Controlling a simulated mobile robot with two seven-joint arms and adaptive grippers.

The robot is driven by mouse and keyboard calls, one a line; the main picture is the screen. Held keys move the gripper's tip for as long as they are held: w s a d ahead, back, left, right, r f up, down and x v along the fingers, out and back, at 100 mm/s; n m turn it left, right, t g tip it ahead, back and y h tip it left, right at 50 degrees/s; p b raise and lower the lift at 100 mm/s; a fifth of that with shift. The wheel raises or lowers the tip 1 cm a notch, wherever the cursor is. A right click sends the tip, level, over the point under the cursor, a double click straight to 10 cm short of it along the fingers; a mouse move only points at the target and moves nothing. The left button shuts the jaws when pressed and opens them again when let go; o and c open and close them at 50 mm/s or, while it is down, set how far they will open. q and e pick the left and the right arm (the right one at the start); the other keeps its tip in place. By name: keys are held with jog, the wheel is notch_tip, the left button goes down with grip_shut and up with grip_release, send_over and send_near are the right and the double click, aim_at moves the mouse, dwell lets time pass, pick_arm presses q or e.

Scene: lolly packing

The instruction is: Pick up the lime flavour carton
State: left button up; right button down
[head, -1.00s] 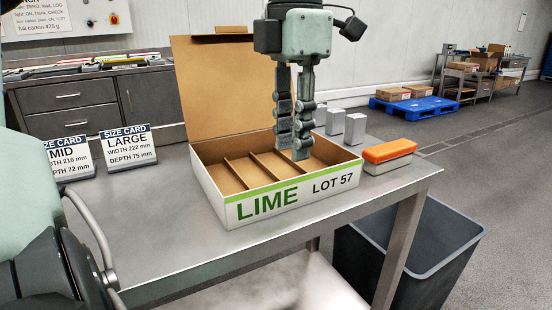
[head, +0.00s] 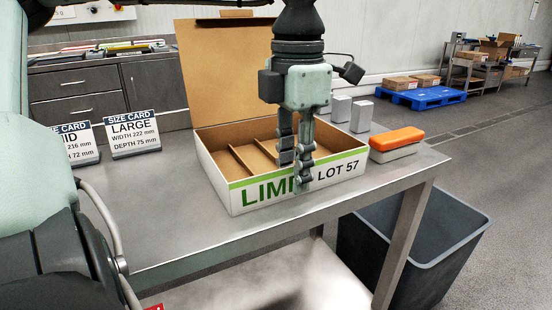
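The lime carton (head: 335,169) is an open white box with a green stripe, "LIME" and "LOT 57" on its front. It sits on the steel table, its brown lid (head: 225,75) raised at the back and dividers inside. My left gripper (head: 296,175) points down at the carton's front wall. Its two fingers are apart with a narrow gap. The nearer finger overlaps the front face and covers the end of "LIME"; the other shows over the inside. I cannot tell whether either touches the wall. My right gripper is not in view.
Size cards (head: 133,134) stand to the left on the table (head: 185,225). A grey bin (head: 415,240) is below the right edge. The table front is clear.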

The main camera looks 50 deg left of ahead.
pick_arm(q)
grip_shut()
